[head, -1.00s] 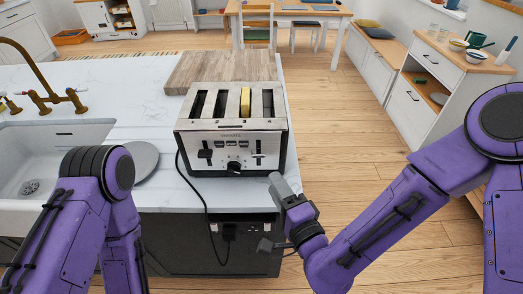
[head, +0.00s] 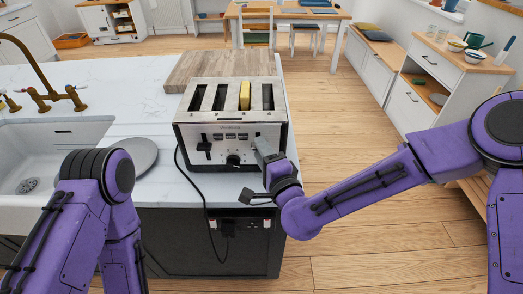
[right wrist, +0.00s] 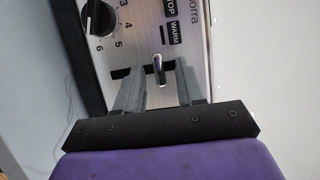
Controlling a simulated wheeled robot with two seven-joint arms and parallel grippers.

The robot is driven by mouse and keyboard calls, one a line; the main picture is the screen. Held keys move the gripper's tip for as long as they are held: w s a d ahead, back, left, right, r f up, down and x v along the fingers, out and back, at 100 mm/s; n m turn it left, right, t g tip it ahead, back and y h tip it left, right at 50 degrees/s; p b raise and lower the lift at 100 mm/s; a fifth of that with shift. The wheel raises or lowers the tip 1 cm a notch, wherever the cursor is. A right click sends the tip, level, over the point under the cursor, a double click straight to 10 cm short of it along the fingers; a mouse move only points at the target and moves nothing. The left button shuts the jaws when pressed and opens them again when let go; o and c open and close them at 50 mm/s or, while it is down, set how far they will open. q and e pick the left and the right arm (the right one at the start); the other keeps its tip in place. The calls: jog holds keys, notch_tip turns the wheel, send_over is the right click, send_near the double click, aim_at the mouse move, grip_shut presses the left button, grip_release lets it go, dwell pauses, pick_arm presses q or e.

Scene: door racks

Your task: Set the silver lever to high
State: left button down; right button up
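The toaster (head: 212,142) stands on the white counter with its control face toward me. The silver lever (right wrist: 159,70) shows in the right wrist view, in a dark slot beside the WARM button. My right gripper (head: 262,149) is at the right part of the toaster's front. In the right wrist view its two fingers (right wrist: 157,82) are apart, one on each side of the silver lever, with visible gaps. In the head view the gripper largely hides this lever. A black lever (head: 204,143) and a round knob (head: 233,160) are further left. My left gripper is out of view.
A slice of bread (head: 244,96) stands in one toaster slot. A wooden board (head: 205,66) lies behind the toaster, and a grey plate (head: 137,152) lies left of it. The power cord (head: 190,190) hangs over the counter front to a socket.

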grip_shut()
jog(key=shift+a+r+p, duration=0.1)
jog(key=shift+r+p, duration=0.6)
jog(key=shift+r, duration=0.7)
grip_release()
jog(key=shift+s, duration=0.1)
jog(key=shift+f, duration=0.1)
